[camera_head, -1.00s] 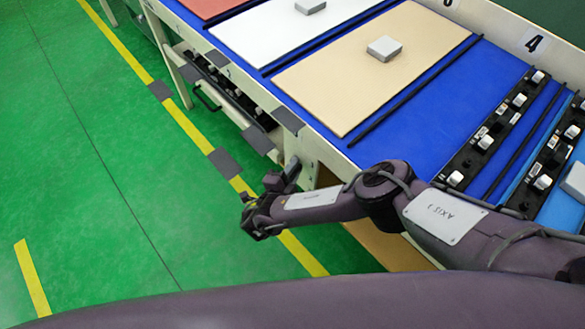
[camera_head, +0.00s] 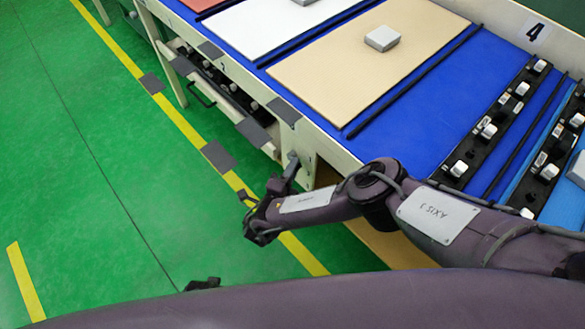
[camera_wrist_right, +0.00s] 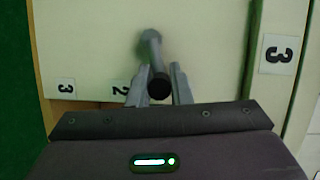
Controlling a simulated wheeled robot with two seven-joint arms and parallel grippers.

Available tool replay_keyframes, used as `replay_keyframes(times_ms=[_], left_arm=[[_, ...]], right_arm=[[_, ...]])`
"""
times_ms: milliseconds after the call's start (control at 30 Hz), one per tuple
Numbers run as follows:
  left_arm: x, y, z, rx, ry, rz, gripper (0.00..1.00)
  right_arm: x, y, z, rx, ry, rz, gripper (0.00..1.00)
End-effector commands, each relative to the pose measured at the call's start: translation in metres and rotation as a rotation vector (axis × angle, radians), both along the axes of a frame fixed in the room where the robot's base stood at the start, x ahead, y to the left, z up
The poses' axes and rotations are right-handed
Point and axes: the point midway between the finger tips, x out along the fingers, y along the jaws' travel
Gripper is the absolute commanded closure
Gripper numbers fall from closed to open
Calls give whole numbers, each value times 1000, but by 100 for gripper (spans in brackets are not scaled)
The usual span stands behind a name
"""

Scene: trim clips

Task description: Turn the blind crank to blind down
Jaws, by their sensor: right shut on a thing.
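The blind crank (camera_wrist_right: 152,48) is a grey arm with a dark round knob on the cream end panel of the table. In the right wrist view its knob sits between the two grey fingers of my right gripper (camera_wrist_right: 159,88). In the head view the crank (camera_head: 292,160) shows small at the table's side, and my right gripper (camera_head: 277,186) is shut on it. The blind itself I cannot make out. A small dark piece at the bottom of the head view looks like the tip of my left gripper (camera_head: 203,284); its jaws cannot be read.
The blue table (camera_head: 420,135) carries a beige board (camera_head: 350,85), a white board (camera_head: 270,45) and black strips with several pale knobs (camera_head: 490,130). A drawer-like rack (camera_head: 215,85) sits under its edge. Green floor with yellow lines is open at left.

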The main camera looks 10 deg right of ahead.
Motion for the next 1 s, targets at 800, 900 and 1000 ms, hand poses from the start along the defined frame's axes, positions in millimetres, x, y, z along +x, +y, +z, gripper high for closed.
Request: replay_keyframes(times_ms=[800, 900, 1000], left_arm=[[-2, 0, 0, 0, 1, 0, 64], [-3, 1, -1, 1, 3, 0, 64], [-3, 1, -1, 1, 3, 0, 64]], right_arm=[[-26, 17, 3, 1, -1, 0, 60], [-41, 27, 3, 2, -1, -1, 60], [-53, 34, 4, 2, -2, -1, 60]])
